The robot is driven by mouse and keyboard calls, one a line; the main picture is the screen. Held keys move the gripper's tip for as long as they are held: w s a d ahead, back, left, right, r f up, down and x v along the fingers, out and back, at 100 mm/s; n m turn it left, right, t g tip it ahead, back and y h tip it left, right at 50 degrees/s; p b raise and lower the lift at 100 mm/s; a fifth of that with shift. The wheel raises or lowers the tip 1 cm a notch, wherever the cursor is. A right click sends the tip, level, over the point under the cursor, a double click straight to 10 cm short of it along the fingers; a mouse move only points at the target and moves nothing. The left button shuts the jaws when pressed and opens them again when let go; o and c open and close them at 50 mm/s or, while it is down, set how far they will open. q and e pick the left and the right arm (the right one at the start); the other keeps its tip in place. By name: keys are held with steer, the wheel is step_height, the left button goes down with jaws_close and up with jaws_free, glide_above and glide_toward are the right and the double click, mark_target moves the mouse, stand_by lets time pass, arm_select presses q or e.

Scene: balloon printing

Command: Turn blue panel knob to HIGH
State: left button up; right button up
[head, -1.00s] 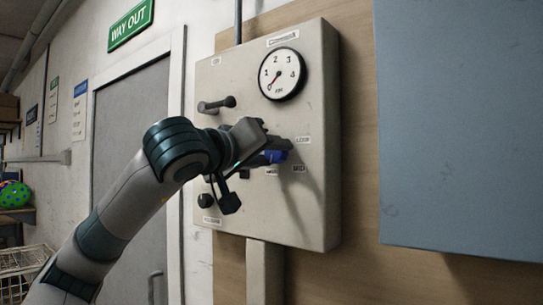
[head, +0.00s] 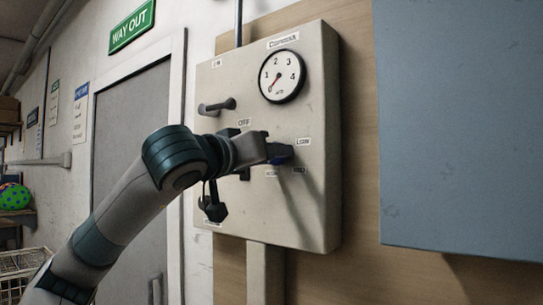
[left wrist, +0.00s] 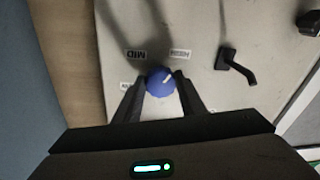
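The blue knob (left wrist: 160,81) is on the panel, between the two fingertips of my left gripper (left wrist: 160,88) in the left wrist view. The fingers are against its sides. Its white mark points up and right in that view, towards the upside-down HIGH label (left wrist: 180,54); the MID label (left wrist: 136,54) is left of it. In the head view my left gripper (head: 284,153) hides most of the knob (head: 278,161). My right gripper is not in view.
The beige panel (head: 318,90) carries a dial gauge (head: 282,76) with its needle near 0. A dark lever (head: 217,106) sticks out at upper left, and another dark handle (left wrist: 238,67) shows in the left wrist view. A blue-grey box (head: 460,130) stands at right.

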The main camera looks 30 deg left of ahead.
arm_select(q)
steer(key=o, duration=0.4)
steer(key=shift+f, duration=0.2)
steer(key=shift+o, duration=0.2)
steer(key=shift+r, duration=0.1)
steer(key=s+f+b, duration=0.1)
steer(key=s+b, duration=0.4)
steer(key=s, duration=1.2)
steer(key=shift+s+d, duration=0.15)
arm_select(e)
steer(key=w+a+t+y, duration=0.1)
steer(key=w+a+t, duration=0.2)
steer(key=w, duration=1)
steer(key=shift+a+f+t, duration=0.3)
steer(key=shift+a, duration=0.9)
